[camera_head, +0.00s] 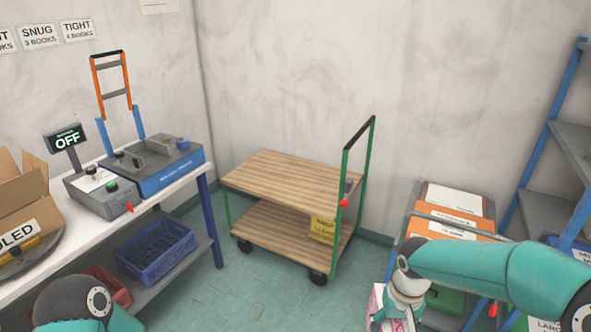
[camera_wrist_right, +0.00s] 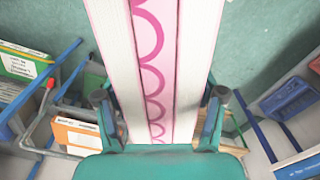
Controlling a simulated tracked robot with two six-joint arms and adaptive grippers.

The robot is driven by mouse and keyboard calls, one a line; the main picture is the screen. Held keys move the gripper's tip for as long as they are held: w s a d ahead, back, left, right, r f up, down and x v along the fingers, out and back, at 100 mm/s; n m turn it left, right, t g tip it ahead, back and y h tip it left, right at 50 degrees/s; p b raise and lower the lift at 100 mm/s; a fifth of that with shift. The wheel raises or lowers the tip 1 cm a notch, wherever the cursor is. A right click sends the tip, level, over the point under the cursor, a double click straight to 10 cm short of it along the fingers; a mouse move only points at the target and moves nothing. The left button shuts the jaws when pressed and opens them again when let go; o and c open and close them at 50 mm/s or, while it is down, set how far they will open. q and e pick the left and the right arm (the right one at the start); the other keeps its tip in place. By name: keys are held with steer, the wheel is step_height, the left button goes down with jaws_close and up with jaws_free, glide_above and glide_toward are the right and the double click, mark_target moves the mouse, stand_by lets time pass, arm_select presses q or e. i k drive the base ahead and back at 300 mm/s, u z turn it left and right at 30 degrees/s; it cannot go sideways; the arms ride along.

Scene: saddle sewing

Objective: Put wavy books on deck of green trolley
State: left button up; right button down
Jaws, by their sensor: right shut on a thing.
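The green trolley (camera_head: 345,185) stands in the middle of the head view. Its wooden upper deck (camera_head: 285,180) is bare. A yellow label shows by its lower deck. My right gripper (camera_wrist_right: 160,118) is shut on the wavy books (camera_wrist_right: 152,65), which have white sides and a pink wavy pattern between them. I cannot tell how many books are in the grip. In the head view, a pink and white edge of them (camera_head: 375,300) shows below my right arm, to the right of the trolley. Only part of my left arm shows at the bottom left; its gripper is out of view.
A workbench (camera_head: 185,185) at left carries a blue machine (camera_head: 155,165), a control box and an open carton (camera_head: 25,200). A blue crate (camera_head: 157,250) sits on its lower shelf. A rack with books or binders (camera_head: 455,215) and blue shelving stand at right. Floor before the trolley is clear.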

mark_target(283, 180)
steer(key=u, duration=0.2)
steer(key=i, duration=1.9)
steer(key=u, duration=0.45)
steer(key=i, duration=1.25)
steer(key=u, duration=0.1)
